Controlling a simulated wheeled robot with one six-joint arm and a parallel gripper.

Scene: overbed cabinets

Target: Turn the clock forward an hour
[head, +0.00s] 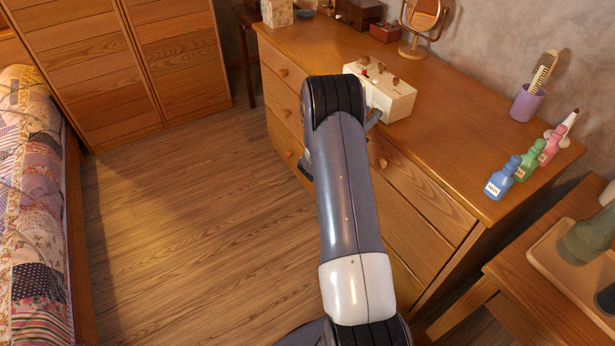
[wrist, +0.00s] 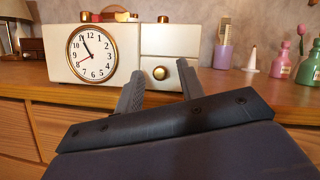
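A cream clock box (head: 397,104) stands on the wooden dresser, with several brown knobs and a small red piece on top. In the wrist view its front shows a round white dial (wrist: 91,53) with a gold rim, dark hands and a red hand; one dark hand points near 11. A round brass knob (wrist: 160,73) sits low on the front panel, right of the dial. My gripper (wrist: 160,69) is open and empty, facing the front, its fingers either side of the knob in the picture. Whether they reach it is unclear. In the head view my arm mostly hides the gripper.
On the dresser (head: 450,128) a purple cup (head: 527,104) with a comb and several coloured bottles (head: 502,178) stand to the right. A round mirror (head: 421,20) and dark boxes stand behind. The bed (head: 30,210) is at left; the floor between is clear.

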